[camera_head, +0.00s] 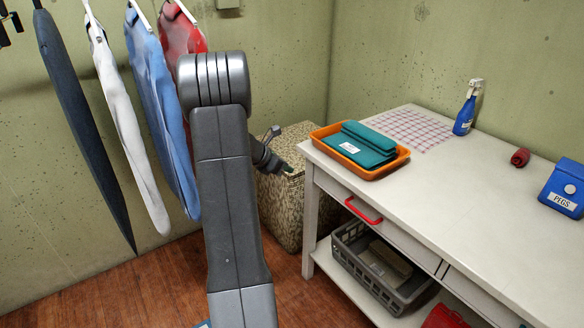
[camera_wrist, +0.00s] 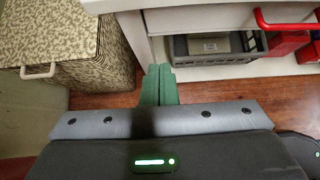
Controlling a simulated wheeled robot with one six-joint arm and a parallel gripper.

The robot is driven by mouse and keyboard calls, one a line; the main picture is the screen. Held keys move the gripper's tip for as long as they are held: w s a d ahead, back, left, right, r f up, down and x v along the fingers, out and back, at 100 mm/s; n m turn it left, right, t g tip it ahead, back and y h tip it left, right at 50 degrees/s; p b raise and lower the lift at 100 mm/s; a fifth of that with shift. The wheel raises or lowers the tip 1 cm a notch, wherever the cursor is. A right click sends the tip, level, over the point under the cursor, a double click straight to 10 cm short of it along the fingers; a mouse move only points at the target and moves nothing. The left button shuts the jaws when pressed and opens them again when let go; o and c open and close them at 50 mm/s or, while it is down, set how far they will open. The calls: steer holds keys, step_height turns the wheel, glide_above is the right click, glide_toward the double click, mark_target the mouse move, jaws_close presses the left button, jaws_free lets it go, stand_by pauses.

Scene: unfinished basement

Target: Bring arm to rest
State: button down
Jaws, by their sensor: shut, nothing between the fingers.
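My gripper (camera_head: 287,168) shows small in the head view, partly hidden behind my own arm. It is in front of the patterned hamper and left of the table's near corner. In the wrist view my gripper's two green fingers (camera_wrist: 159,70) are together with nothing between them. They point toward the table's lower left end and the floor, apart from any object.
The white table (camera_head: 478,190) holds an orange tray (camera_head: 372,173) with a teal folded item, a spray bottle (camera_head: 466,110) and a blue pegs box (camera_head: 563,190). A patterned hamper (camera_head: 282,215) stands left of it. Clothes hang at left, including a blue garment (camera_head: 160,110).

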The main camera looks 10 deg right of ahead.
steer(key=shift+a+r, duration=0.1)
stand_by(0.3)
steer(key=b, duration=0.1)
glide_toward(318, 175)
step_height(318, 175, down, 4)
steer(key=d, duration=0.1)
steer(key=w+d, duration=0.1)
steer(key=d, duration=0.1)
steer(key=shift+w+d, duration=0.15)
steer(key=shift+d, duration=0.15)
steer(key=shift+w+d, duration=0.2)
steer(key=shift+d, duration=0.25)
steer(key=shift+r, duration=0.1)
